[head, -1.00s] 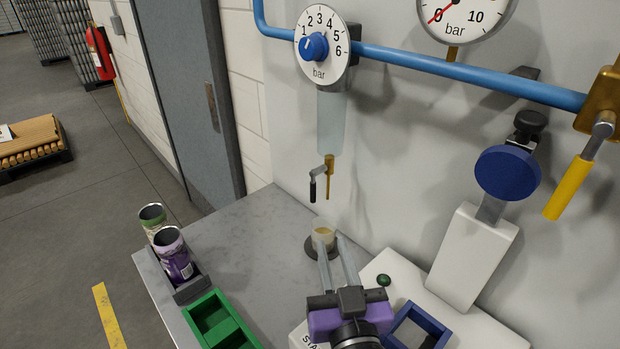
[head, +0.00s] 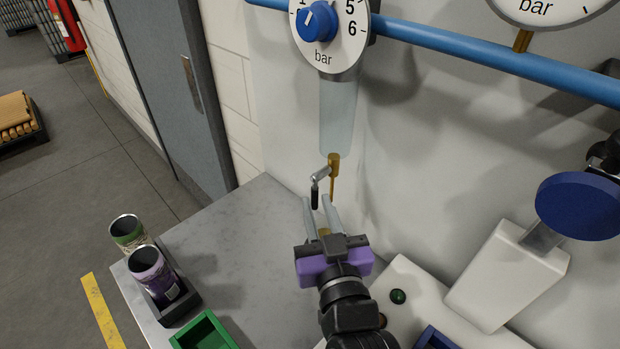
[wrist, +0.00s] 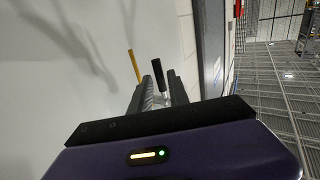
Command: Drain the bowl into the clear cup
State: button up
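The clear bowl (head: 338,118) hangs under the pressure dial on the wall. Below it is a brass drain valve (head: 334,163) with a thin outlet tube pointing down. Its black-handled lever (head: 315,192) hangs down beside the tube; the black handle (wrist: 158,72) also shows in the wrist view. My gripper (head: 318,200) is open, fingers apart, with its tips just below the lever's handle. In the wrist view the handle stands between and beyond the fingertips; contact cannot be told. The clear cup is mostly hidden behind my gripper; a yellowish patch (head: 324,232) shows between the fingers.
A green tray (head: 205,332) is at the front. A white panel with a dark green button (head: 398,297) is at the right. The blue pipe (head: 480,52) crosses above.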

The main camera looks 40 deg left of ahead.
jog(key=x, duration=0.6)
jog(key=shift+p, duration=0.45)
grip_shut()
dwell(1.0)
